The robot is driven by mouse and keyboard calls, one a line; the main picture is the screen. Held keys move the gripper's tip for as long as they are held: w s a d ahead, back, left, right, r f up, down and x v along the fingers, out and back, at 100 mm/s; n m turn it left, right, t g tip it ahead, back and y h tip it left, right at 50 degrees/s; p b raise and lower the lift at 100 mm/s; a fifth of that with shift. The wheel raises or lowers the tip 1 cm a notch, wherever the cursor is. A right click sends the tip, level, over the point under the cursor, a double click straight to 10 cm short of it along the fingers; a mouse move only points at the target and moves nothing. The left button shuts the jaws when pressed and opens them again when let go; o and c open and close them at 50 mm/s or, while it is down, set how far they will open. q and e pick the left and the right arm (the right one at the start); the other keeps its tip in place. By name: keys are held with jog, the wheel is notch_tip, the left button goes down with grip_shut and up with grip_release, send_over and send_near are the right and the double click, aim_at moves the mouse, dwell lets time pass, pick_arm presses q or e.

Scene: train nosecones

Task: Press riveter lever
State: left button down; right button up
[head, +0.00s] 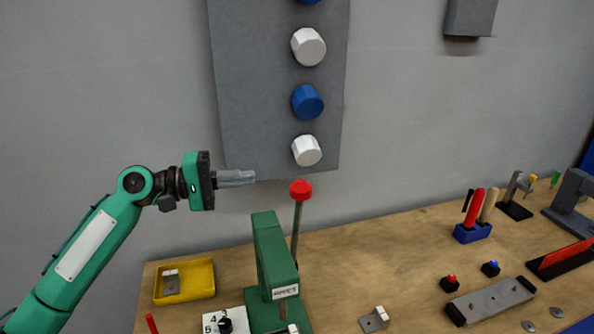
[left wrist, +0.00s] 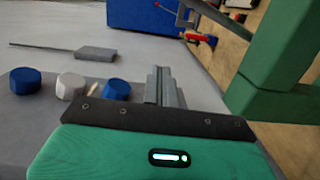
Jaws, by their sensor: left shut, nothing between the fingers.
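The riveter (head: 275,255) is a green press on the wooden workbench, with a label on its front. Its lever (head: 297,228) stands nearly upright and ends in a red knob (head: 301,190). My left gripper (head: 253,177) is shut and empty, pointing right. In the head view its fingertips are to the left of the red knob and slightly above it, apart from it. In the left wrist view the shut fingers (left wrist: 163,88) show at the centre, and green riveter parts (left wrist: 285,60) fill the right side. My right gripper is not in view.
A grey wall panel (head: 240,80) with blue and white knobs hangs behind the gripper. On the workbench (head: 370,265) are a yellow tray (head: 205,279), a white numbered plate (head: 209,319), a blue tool holder (head: 472,233), a grey bar (head: 491,301) and a small bracket (head: 374,319).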

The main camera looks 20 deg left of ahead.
pick_arm(q)
jog(key=d+r+p, duration=0.1)
jog(key=d+p, duration=0.7)
jog(key=d, duration=0.2)
jog(key=shift+s+d+r+m+g+h, duration=0.3)
jog(key=shift+s+d+r+g+h, duration=0.05)
jog(key=shift+g+h, duration=0.05)
dwell(0.3)
jog(key=shift+s, duration=0.1)
